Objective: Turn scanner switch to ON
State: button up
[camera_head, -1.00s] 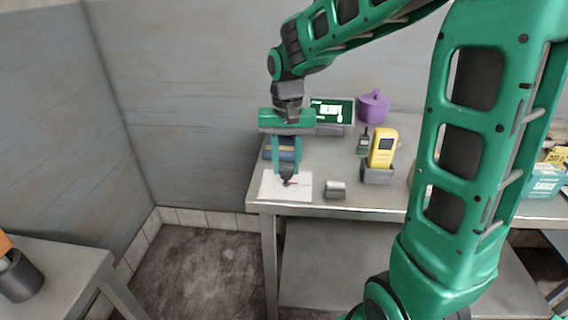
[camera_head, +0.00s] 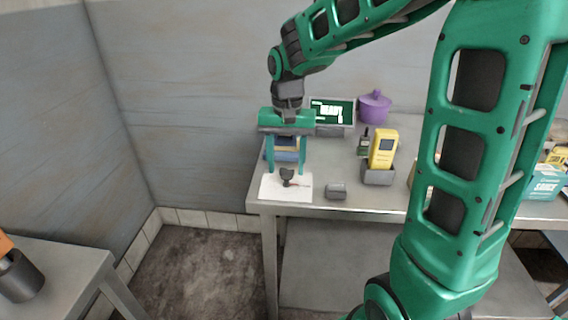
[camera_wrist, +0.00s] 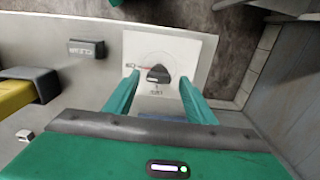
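The scanner switch is a dark knob (camera_head: 287,176) on a white plate (camera_head: 268,190) at the table's near left corner. In the wrist view the knob (camera_wrist: 157,74) shows a pale mark at its front, inside a faint circle. A small red mark lies to its left on the plate, and the small print is too small to read. My gripper (camera_head: 287,170) is open and empty. Its two green fingers reach down on either side of the knob, with gaps between in the wrist view (camera_wrist: 158,78). Whether the tips are above the plate is hard to tell.
A display (camera_head: 331,112) shows what looks like "READY". A small grey block (camera_head: 336,191), a yellow handheld device (camera_head: 383,147) in a grey holder, a dark bottle (camera_head: 364,143) and a purple pot (camera_head: 374,106) stand on the table. A blue item (camera_head: 285,150) sits behind the fingers.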

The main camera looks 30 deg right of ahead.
jog(key=shift+r, duration=0.1)
notch_tip(320, 180, up, 10)
jog(key=shift+r, duration=0.25)
dwell(0.6)
jog(key=s+d+f, duration=0.3)
jog(key=s+d, duration=0.1)
jog(key=s, duration=0.4)
jog(key=s+d+f, duration=0.4)
jog(key=s, duration=0.5)
jog(key=s+d+f, duration=0.4)
jog(key=s, duration=0.4)
jog(key=shift+s+d, duration=0.3)
jog(key=shift+s, duration=0.05)
jog(key=shift+r, duration=0.1)
jog(key=c, duration=0.5)
jog(key=shift+d, duration=0.1)
